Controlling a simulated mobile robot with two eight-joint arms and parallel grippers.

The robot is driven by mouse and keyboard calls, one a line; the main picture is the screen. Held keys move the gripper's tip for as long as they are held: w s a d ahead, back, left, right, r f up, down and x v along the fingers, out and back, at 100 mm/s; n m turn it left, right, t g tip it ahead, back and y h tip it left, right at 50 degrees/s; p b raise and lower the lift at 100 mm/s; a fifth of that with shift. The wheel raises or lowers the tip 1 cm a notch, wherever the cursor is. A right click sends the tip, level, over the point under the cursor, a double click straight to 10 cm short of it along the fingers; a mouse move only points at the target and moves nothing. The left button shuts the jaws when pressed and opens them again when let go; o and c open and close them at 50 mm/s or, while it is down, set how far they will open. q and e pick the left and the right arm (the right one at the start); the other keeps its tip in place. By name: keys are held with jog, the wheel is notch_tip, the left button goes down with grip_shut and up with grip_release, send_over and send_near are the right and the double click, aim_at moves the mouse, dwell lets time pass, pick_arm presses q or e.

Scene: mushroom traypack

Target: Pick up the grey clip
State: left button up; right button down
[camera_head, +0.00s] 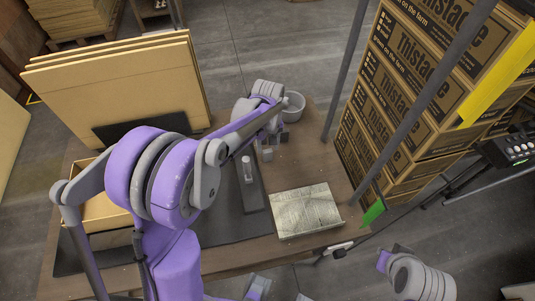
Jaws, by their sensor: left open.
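A small light grey upright piece (247,170), which looks like the grey clip, stands on a long dark grey strip (254,198) on the table. It is too small to make out its shape well. My left arm reaches across from the left, and its gripper (274,147) is above the table, just up and right of this piece and apart from it. The left gripper is open, with nothing visible between its small grey fingertips. My right arm shows only in part at the lower right; its gripper is not seen.
A pale patterned sheet or tray (305,211) lies at the table's right front. Large cardboard sheets (120,85) lean at the back left. Stacked printed boxes (405,95) and grey posts stand close on the right.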

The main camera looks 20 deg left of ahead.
aim_at(268, 151)
pick_arm(q)
notch_tip(268, 151, down, 5)
jog(key=shift+r, duration=0.1)
grip_shut()
dwell(0.3)
